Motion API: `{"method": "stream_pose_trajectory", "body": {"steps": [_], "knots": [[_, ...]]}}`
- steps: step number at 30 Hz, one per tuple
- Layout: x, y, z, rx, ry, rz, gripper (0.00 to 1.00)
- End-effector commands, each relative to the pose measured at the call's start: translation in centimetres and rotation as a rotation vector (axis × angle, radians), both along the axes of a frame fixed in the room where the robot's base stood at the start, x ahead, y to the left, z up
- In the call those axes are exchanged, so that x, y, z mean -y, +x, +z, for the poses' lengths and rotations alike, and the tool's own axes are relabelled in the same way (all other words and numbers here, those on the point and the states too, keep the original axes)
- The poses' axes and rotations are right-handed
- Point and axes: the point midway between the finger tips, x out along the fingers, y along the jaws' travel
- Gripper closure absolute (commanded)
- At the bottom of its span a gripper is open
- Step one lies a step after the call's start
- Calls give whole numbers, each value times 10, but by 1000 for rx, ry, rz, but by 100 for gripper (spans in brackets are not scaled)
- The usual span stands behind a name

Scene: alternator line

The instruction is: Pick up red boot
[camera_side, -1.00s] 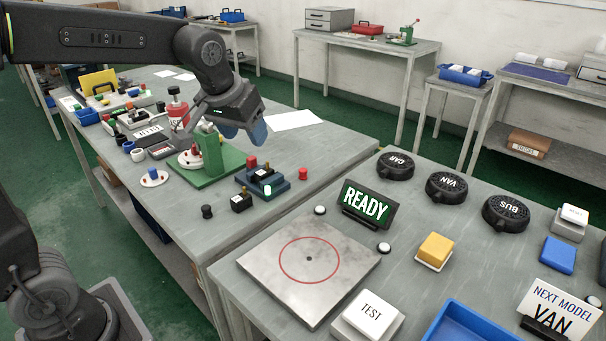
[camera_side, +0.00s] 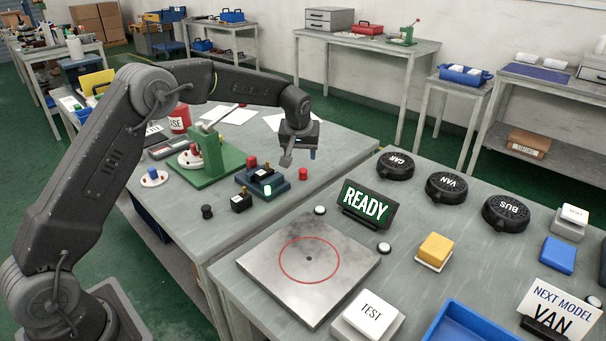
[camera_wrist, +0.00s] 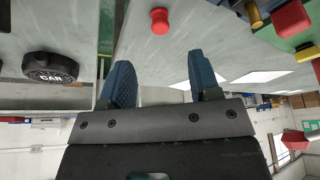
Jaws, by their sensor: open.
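A small red boot (camera_side: 303,174) stands on the grey table, just right of the dark blue fixture (camera_side: 280,184). It also shows in the wrist view as a red knob-shaped piece (camera_wrist: 159,20) at the top middle. My gripper (camera_side: 299,157) hangs above the table close to the boot, with its blue-padded fingers apart and nothing between them. In the wrist view my gripper (camera_wrist: 160,66) is open, and the boot lies beyond the fingertips, roughly in line with the gap. The boot is apart from both fingers.
A second red cap (camera_side: 251,161) is at the fixture's back. A green press stand (camera_side: 210,155) is to the left. Black pieces (camera_side: 241,202) stand in front. The READY sign (camera_side: 368,208) and a round black CAR piece (camera_side: 396,166) are on the nearer right table.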

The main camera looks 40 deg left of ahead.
Motion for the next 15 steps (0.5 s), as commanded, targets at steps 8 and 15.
{"method": "stream_pose_trajectory", "body": {"steps": [8,15], "knots": [[-9,12,-36,0,0,-1,43],[-15,19,-57,-3,0,1,43]]}}
